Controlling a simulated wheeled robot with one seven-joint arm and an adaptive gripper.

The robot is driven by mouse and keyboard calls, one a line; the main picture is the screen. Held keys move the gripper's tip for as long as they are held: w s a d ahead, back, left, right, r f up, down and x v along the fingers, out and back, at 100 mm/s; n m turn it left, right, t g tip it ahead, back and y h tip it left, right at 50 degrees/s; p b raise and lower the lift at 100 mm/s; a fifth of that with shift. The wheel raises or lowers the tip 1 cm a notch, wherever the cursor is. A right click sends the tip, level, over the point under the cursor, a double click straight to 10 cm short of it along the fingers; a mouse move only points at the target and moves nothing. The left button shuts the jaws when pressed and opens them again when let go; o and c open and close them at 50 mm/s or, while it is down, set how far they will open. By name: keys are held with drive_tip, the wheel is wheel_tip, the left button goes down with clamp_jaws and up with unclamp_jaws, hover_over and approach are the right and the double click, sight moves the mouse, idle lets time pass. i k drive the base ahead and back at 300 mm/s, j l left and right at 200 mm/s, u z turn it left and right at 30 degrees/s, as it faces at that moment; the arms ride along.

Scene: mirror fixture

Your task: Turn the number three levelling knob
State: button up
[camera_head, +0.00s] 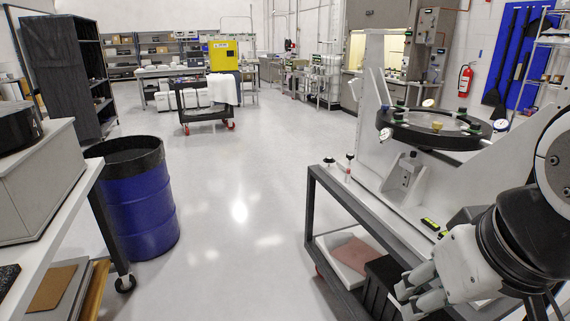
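The mirror fixture is a white frame on a dark cart. It holds a black ring (425,137) with a round plate inside. Several small levelling knobs sit on the ring: a green-and-white one (398,114), a yellow one (437,127) and dark green ones (462,111) (475,128). Their numbers cannot be read, so I cannot tell which is number three. White dial gauges (386,133) (500,125) stand at the rim. My gripper (407,300) is at the lower right, below and in front of the ring, apart from the knobs. Its fingers look spread, with nothing visible between them.
The cart (350,198) carries a green-yellow level (430,224) and small knobbed parts near its left edge (349,157). A blue drum (140,205) and a workbench (60,225) stand on the left. The floor between drum and cart is clear.

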sight(350, 156)
drive_tip(key=i+j+z, duration=0.45)
drive_tip(key=i, duration=0.2)
drive_tip(key=i+j, duration=0.4)
drive_tip(key=i+j+u, duration=0.15)
drive_tip(key=i+j, duration=0.25)
drive_tip(key=i, duration=0.2)
drive_tip(key=i+j, duration=0.35)
drive_tip(key=i, duration=0.15)
drive_tip(key=i+j+u, duration=0.15)
drive_tip(key=i+j, duration=0.2)
drive_tip(key=i, duration=0.15)
